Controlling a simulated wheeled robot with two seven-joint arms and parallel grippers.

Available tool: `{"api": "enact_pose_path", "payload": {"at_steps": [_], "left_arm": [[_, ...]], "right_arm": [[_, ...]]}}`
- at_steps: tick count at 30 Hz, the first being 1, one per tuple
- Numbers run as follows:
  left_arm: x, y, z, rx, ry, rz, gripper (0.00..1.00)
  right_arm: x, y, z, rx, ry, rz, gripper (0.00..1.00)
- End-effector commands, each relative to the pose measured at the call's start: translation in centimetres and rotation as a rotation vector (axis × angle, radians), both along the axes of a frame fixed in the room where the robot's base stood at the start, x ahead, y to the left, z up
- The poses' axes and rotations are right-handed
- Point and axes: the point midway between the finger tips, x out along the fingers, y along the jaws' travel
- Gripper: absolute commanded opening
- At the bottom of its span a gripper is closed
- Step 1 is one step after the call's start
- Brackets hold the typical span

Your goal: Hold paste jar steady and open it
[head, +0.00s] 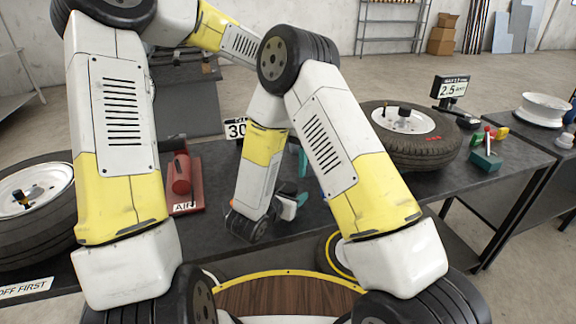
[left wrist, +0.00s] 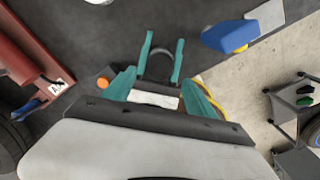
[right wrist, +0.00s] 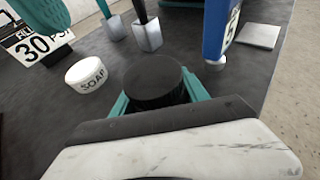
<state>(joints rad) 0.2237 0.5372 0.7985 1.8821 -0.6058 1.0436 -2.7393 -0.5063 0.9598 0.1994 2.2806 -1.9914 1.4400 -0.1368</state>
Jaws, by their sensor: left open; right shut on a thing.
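The paste jar (right wrist: 155,78) is a dark, squat cylinder with a flat round top, seen close in the right wrist view. My right gripper (right wrist: 157,92) is shut on it, one teal finger at each side. In the left wrist view the jar (left wrist: 160,65) stands between the right gripper's two slim teal fingers. My left gripper (left wrist: 163,82) is open above them, its fingers wide apart, holding nothing. In the head view only teal finger parts of the left gripper (head: 302,162) show, above the right gripper (head: 298,201); my right arm hides the rest, and the jar is not clear there.
A white soap tub (right wrist: 86,74) and a 30 sign (right wrist: 38,42) stand beside the jar. A blue object (right wrist: 216,30) is to the right. A red air unit (head: 181,175) and a tyre (head: 38,210) lie left; another tyre (head: 420,140) lies right.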

Motion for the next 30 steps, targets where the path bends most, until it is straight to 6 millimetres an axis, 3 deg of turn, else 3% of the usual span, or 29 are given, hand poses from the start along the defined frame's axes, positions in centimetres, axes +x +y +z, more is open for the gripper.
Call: {"api": "enact_pose_path", "payload": {"at_steps": [6,12,23,24,30], "left_arm": [[-0.1,-0.1,-3.6,0.0,0.002,-0.002,0.65],[-0.1,0.0,-5.9,0.0,0.001,-0.001,0.65],[0.0,-0.1,-6.6,-0.001,-0.002,-0.001,0.65],[0.0,-0.1,-6.6,-0.001,-0.002,-0.001,0.63],[0.0,-0.1,-6.6,-0.001,-0.002,-0.001,0.24]], "right_arm": [[0.0,0.0,0.0,0.0,-0.001,0.0,0.0],[0.0,0.0,0.0,0.0,-0.001,0.0,0.0],[0.0,0.0,0.0,0.0,-0.001,0.0,0.0],[0.0,0.0,0.0,0.0,-0.001,0.0,0.0],[0.0,0.0,0.0,0.0,-0.001,0.0,0.0]]}}
